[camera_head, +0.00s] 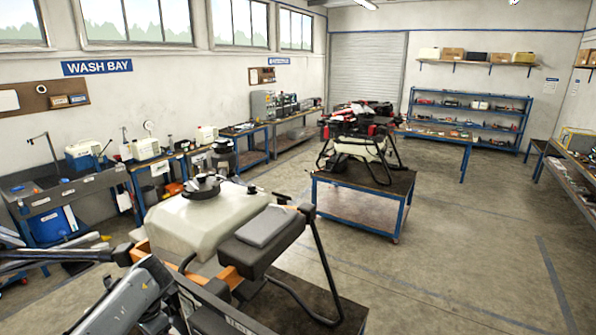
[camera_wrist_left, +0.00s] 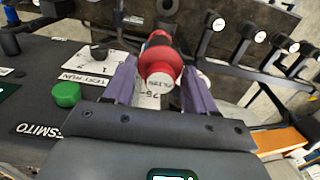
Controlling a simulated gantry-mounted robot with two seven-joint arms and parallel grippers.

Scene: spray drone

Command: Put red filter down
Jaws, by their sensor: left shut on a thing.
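The red filter (camera_wrist_left: 160,56) is in the left wrist view, with a white labelled end facing the camera. My left gripper (camera_wrist_left: 160,72) has its two purple fingers on either side of it and is shut on it. Behind and below the filter are a dark surface and a white card marked "TEST RUN" (camera_wrist_left: 88,80). I cannot tell whether the filter touches anything beneath it. In the head view the filter and left fingertips cannot be made out. My right gripper is in neither view.
A green cap (camera_wrist_left: 66,94) and a black knob (camera_wrist_left: 98,52) lie left of the gripper. Several black nozzle-like parts with white tops (camera_wrist_left: 259,36) stand at right. In the head view, a large cream tank (camera_head: 205,222) fills the foreground; a drone (camera_head: 358,135) stands on a table behind.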

